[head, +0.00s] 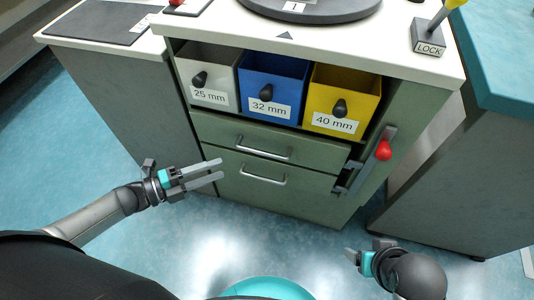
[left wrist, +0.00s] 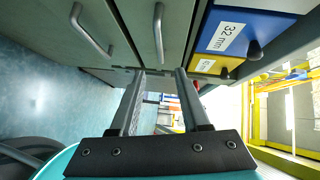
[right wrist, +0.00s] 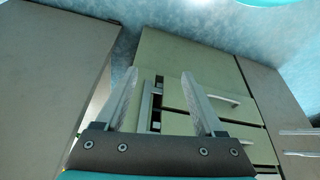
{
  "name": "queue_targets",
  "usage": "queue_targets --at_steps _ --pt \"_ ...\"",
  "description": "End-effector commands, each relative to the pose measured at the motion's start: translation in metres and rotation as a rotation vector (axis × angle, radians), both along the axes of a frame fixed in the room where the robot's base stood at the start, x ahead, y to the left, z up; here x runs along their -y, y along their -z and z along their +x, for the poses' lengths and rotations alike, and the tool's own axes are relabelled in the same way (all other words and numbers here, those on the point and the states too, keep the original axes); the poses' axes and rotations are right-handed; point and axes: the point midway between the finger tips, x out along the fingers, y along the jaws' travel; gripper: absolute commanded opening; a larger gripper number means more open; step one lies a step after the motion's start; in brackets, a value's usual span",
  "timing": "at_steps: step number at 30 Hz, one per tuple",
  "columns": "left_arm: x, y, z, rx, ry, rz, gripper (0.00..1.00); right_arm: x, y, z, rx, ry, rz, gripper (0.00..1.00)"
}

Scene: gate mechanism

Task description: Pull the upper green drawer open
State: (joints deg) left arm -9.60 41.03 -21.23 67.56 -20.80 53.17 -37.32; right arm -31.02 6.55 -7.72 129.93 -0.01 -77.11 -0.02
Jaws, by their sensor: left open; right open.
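The upper green drawer (head: 220,133) is flush with the cabinet front, just below the bins. Its metal bar handle (head: 263,153) also shows in the left wrist view (left wrist: 158,32). The lower drawer (head: 230,178) with its own handle (head: 263,179) is also flush. My left gripper (head: 221,168) is open and empty, in front of the cabinet's left part, left of both handles and apart from them. My right gripper (head: 352,256) is open and empty, low at the right, in front of the cabinet. Its fingers show in the right wrist view (right wrist: 159,73).
A red-knobbed lever (head: 383,150) stands on the cabinet's right edge, with a metal latch piece (head: 349,178) beside the drawers. White (head: 208,75), blue (head: 270,82) and yellow (head: 343,97) bins sit above. A LOCK lever (head: 430,38) stands on the worktop. Floor in front is clear.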

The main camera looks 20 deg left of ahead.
Motion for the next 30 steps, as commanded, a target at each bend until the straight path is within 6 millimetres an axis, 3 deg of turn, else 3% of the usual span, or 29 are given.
queue_targets --at_steps 12,30 --pt "0.056 0.011 0.051 0.001 -0.002 -0.004 0.46 -0.001 -0.035 -0.001 0.066 -0.002 0.012 0.71" --pt "0.099 0.019 0.092 -0.002 -0.004 -0.004 0.46 -0.042 -0.026 0.037 0.361 -0.063 0.138 0.71"
